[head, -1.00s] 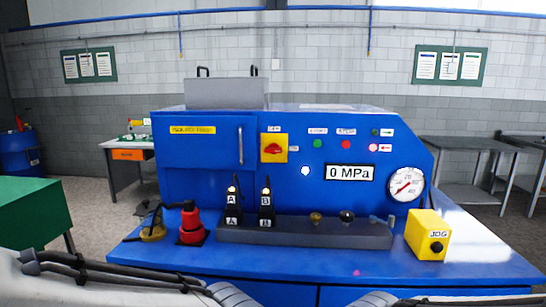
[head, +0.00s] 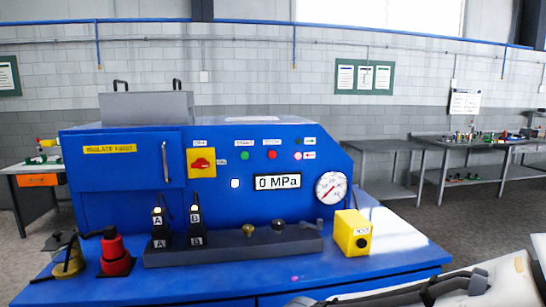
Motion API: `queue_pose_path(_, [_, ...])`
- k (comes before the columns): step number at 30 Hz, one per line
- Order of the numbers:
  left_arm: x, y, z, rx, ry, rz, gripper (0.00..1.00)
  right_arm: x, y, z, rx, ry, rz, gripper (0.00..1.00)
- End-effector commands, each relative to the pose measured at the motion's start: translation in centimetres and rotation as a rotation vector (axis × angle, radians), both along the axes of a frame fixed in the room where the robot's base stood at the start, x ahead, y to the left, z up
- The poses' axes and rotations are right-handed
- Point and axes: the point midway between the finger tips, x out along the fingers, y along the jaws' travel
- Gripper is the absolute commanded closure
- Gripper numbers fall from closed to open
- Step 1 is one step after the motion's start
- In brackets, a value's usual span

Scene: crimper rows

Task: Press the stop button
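The blue machine (head: 120,150) stands in front of me. On its upright panel, a red round button (head: 272,155) sits to the right of a green round button (head: 244,155). Small labels above both are too blurred to read with certainty, so the red one appears to be the stop button. A small pink-red light or button (head: 298,156) is further right. The display (head: 277,181) reads 0 MPa. Neither gripper shows; only one of my arm links crosses the lower right corner, well below and away from the buttons.
A red rotary switch on a yellow plate (head: 202,162) is left of the buttons. A round gauge (head: 331,188) and a yellow box (head: 352,232) with a black knob are at the right. Levers marked A and B (head: 195,228) stand on a dark rail. Grey tables (head: 385,146) stand behind right.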

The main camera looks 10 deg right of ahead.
Motion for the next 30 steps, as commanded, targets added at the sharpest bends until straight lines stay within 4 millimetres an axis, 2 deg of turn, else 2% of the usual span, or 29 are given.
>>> queue_pose_path(1, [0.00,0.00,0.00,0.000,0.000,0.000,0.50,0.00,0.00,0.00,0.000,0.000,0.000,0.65])
queue_pose_path(3, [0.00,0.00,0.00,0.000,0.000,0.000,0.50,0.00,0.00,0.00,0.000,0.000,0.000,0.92])
queue_pose_path(4, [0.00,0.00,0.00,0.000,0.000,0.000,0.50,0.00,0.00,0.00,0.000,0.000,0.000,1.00])
queue_pose_path(30, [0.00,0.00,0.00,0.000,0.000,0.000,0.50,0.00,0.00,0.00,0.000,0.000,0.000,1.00])
